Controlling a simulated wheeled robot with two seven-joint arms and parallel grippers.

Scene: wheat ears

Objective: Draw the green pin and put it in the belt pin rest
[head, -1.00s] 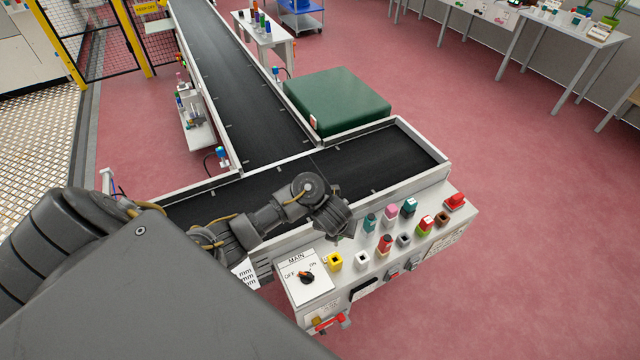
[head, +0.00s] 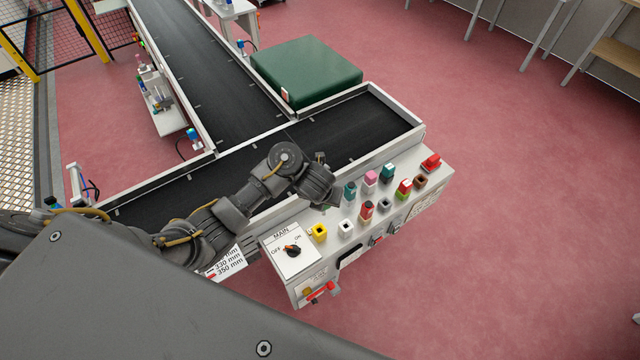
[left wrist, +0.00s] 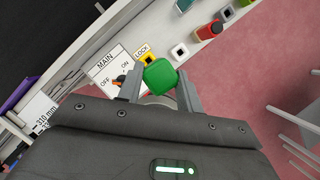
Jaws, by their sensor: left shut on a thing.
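My left gripper (head: 325,197) is over the back edge of the control panel (head: 331,238), behind the yellow socket. It is shut on the green pin (left wrist: 160,76), whose square green head sits between the two fingers in the left wrist view. In the head view only a bit of green shows under the fingers, so I cannot tell whether the pin's lower end is in a socket. The yellow socket (head: 319,232) by the LOCK label is empty, and so is the white socket (head: 346,227). I cannot tell which holder is the belt pin rest. My right gripper is not in view.
Teal, pink and red-topped pins (head: 370,181) stand to the right on the panel, with a dark socket (head: 385,204) and a red button (head: 431,161). The MAIN switch (head: 292,251) is front left. The black conveyor (head: 350,133) and green block (head: 306,71) lie behind.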

